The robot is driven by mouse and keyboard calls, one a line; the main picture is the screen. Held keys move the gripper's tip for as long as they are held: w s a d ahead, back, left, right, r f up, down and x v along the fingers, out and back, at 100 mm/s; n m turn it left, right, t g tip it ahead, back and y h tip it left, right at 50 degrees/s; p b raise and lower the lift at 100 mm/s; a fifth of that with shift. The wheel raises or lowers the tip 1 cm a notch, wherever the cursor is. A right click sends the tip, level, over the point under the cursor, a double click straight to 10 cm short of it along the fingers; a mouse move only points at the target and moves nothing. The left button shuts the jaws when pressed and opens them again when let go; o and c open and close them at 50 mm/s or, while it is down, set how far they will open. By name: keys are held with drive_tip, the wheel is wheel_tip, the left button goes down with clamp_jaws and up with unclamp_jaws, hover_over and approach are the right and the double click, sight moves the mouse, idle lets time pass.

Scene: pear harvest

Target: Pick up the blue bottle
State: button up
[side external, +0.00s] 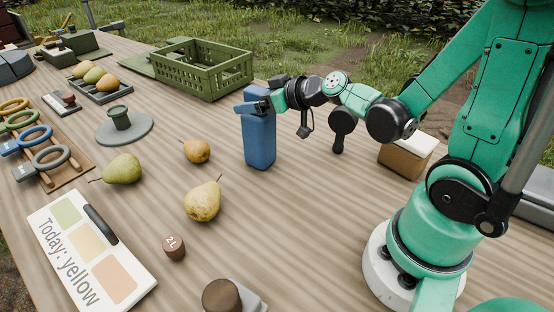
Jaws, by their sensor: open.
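The blue bottle (260,143) stands upright on the wooden table, in the middle of the side external view. It is a tall, box-like blue body. My gripper (258,106) is at the top of the bottle, reaching in from the right, with its fingers around or just in front of the upper part. The gripper is open. The bottle's top is partly hidden by the fingers, and I cannot tell whether they touch it.
A green crate (204,82) stands behind. Pears (203,201) and (123,169) lie left of the bottle, near a sign board (62,236). A brown box (402,160) stands right. Bare table (300,215) lies in front of the bottle.

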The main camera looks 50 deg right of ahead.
clamp_jaws()
idle(1.4)
